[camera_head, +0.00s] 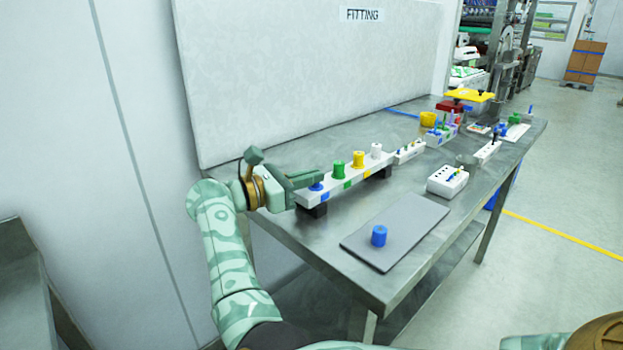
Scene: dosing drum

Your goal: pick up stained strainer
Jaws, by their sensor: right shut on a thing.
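A green piece (338,168), a yellow piece (358,159) and a white piece (376,150) stand upright along the same rack. Another blue piece (379,236) stands on a grey mat (420,217). I cannot tell which thing is the stained strainer.
The rack rests on dark blocks on a steel table (290,225). A white holed block (447,181), smaller racks, a yellow cup (428,118) and a red box (450,107) stand farther right. A white board (310,70) rises behind. The table's near left is clear.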

